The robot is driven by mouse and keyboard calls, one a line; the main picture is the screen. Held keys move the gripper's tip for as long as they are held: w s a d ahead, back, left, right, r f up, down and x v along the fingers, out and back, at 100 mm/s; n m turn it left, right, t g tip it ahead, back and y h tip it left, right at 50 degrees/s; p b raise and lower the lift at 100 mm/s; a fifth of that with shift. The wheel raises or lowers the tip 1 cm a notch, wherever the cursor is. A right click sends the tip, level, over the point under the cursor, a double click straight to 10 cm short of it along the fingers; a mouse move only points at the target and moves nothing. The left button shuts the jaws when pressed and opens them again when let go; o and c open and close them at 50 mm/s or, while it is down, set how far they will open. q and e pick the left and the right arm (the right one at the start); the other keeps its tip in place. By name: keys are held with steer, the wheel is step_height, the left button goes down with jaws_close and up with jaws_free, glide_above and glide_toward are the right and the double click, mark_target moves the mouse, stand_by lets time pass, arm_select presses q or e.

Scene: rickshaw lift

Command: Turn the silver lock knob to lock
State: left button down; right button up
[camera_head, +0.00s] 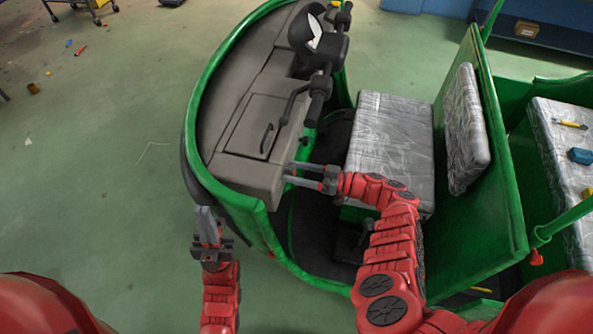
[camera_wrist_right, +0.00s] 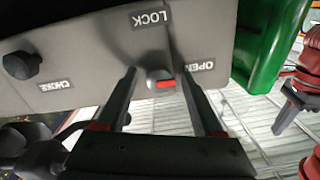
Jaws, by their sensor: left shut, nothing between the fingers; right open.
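The silver lock knob (camera_wrist_right: 160,78) shows in the right wrist view, with a red mark on its end. It sits on the grey dashboard panel (camera_wrist_right: 95,50) below a "LOCK" label (camera_wrist_right: 150,18), with an "OPEN" label (camera_wrist_right: 200,66) to its right. My right gripper (camera_wrist_right: 158,78) is open, its fingers on either side of the knob with gaps visible. In the head view my right gripper (camera_head: 288,173) is at the dashboard's near edge; the knob is hidden there. My left gripper (camera_head: 204,209) is shut and empty, outside the green body.
A black knob (camera_wrist_right: 20,66) and a "CHOKE" label (camera_wrist_right: 56,85) are left of the lock knob. The rickshaw's green frame (camera_head: 215,190) curves around the dashboard. The handlebar (camera_head: 320,90) stands beyond my right gripper, and the seat (camera_head: 390,135) is to the right.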

jaws_close()
steer(key=shift+n, duration=0.3)
steer(key=shift+f+n+b, duration=0.1)
steer(key=shift+n+b, duration=8.6)
steer(key=shift+b, duration=1.4)
jaws_free()
